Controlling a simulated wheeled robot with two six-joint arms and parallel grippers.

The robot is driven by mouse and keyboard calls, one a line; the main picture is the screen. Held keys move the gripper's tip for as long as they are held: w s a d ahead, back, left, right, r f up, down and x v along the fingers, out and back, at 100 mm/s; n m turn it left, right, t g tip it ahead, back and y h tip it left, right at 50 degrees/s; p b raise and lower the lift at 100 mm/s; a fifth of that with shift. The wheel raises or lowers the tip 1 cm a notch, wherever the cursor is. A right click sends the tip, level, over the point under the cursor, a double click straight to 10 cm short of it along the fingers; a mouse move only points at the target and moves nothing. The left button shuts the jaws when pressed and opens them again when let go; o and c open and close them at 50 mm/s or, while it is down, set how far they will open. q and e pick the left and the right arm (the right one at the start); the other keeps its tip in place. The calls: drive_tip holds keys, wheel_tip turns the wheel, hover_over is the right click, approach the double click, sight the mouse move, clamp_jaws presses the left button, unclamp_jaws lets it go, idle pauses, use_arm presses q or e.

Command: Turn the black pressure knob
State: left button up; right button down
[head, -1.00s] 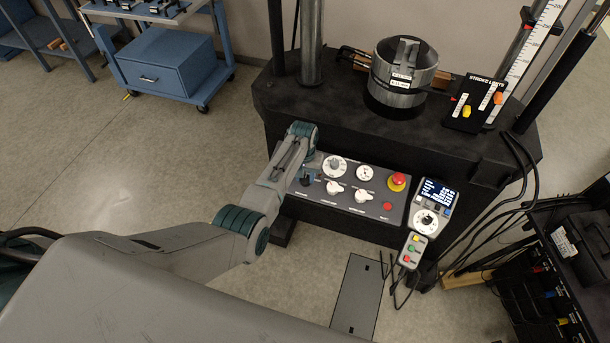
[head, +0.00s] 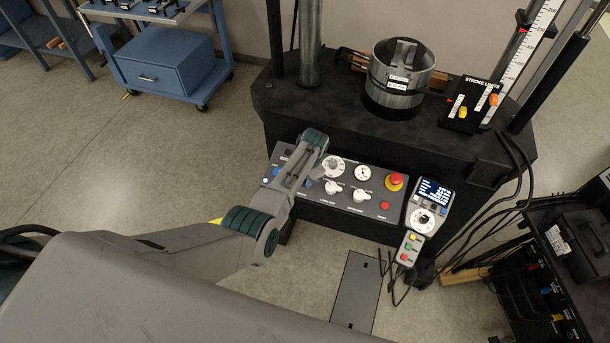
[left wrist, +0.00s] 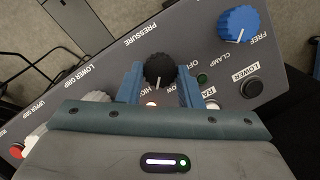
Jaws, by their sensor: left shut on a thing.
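The black pressure knob (left wrist: 160,70) sits on the grey control panel (left wrist: 215,48), under the word PRESSURE in the left wrist view. Its white mark points toward the palm side of my gripper. My left gripper (left wrist: 160,84) has one blue finger on each side of the knob and is shut on it. In the head view my left gripper (head: 308,182) is at the panel's left part, and the arm covers the knob there. My right gripper is not in view.
A blue knob (left wrist: 237,23) and a black LOWER button (left wrist: 251,87) are beside the pressure knob. White knobs (head: 334,188), a gauge (head: 363,173) and a red emergency button (head: 394,182) lie to the right. A pendant (head: 425,205) hangs at the panel's right end.

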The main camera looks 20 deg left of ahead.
use_arm(q)
drive_tip(key=shift+m, duration=0.6)
drive_tip(key=o, duration=1)
drive_tip(key=shift+r, duration=0.1)
drive_tip(key=shift+s+d+r+b, duration=0.15)
drive_tip(key=shift+d+r+b, duration=0.25)
drive_tip(key=shift+r, duration=1.35)
drive_tip(key=shift+s+d+r+b, duration=0.25)
drive_tip(key=shift+r+b, duration=0.15)
drive_tip(key=shift+r, duration=1.3)
drive_tip(key=shift+s+d+r+b, duration=0.1)
drive_tip(key=shift+d+r+b, duration=0.3)
drive_tip(key=shift+r, duration=1.35)
